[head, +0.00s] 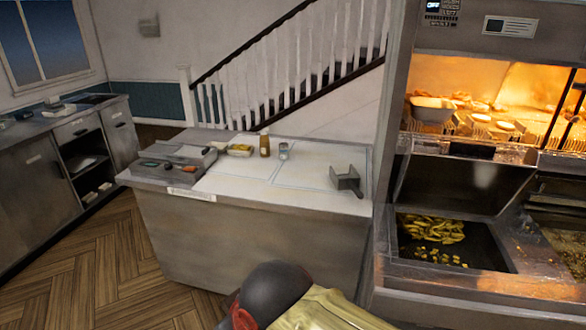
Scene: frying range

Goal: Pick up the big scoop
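A grey metal scoop (346,180) with a box-like body lies at the right end of the white-topped counter (250,182), close to the fryer unit. It looks like the big scoop; no second scoop shows clearly to compare it with. A thin part of it points down toward the counter's front right corner. Part of my arm shows at the bottom of the head view, in front of the counter. My gripper is not in the picture, so its state does not show.
The fryer (455,262) at the right holds yellow chips, below a lit warming cabinet (490,45). On the counter's left are a utensil tray (178,160), a sauce bottle (265,145) and a small clear container (283,151). Wooden floor (100,262) is free at left.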

